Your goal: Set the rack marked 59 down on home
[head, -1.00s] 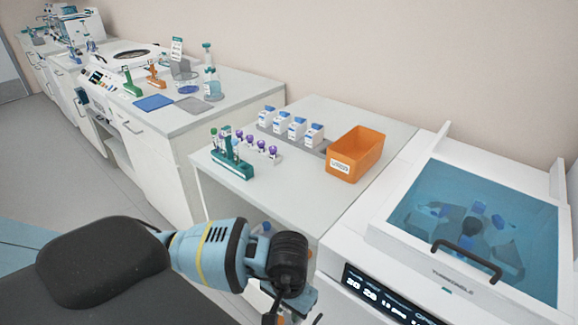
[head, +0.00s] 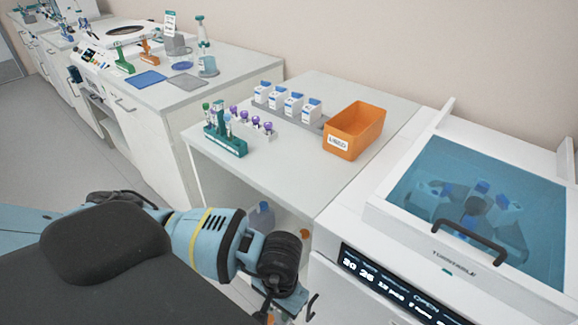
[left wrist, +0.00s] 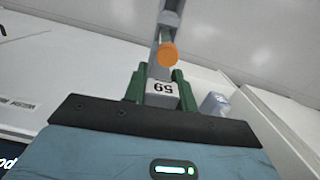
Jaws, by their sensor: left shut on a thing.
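The rack marked 59 (left wrist: 162,88) shows in the left wrist view as a pale label with the number upside down, between dark green parts. An orange round cap (left wrist: 168,54) and a grey upright part show just beyond the label. My left gripper (left wrist: 158,97) is shut on this rack. In the head view my left gripper (head: 284,302) is low in front of the white table, its fingertips mostly cut off by the bottom edge. No mark reading home is legible. My right gripper is not in view.
A white table (head: 290,165) carries a green tube rack (head: 228,145), white bottles and an orange bin (head: 355,130). A white turntable machine (head: 395,225) stands at right. The left counter holds a blue mat (head: 148,78), a grey mat (head: 188,83) and other racks.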

